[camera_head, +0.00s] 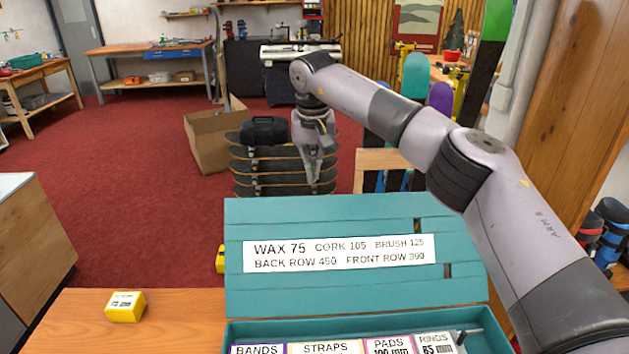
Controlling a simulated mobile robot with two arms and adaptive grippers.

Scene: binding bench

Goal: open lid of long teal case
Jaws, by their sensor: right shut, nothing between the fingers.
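The long teal case (408,330) sits on the wooden bench at the bottom of the head view, cut off by the lower edge. Its lid (330,293) is open, raised at the back with its printed white label facing me. Inside, compartments labelled bands, straps, pads and rings show. My right gripper (314,182) points down above and beyond the lid's top edge. It is shut and empty and appears apart from the lid. My left gripper is not in view.
A small yellow box (125,306) lies on the bench (180,320) left of the case. Another yellow thing (220,259) shows at the lid's left edge. Beyond stand stacked skateboards (262,175) and a cardboard box (208,140). A wooden panel rises at right.

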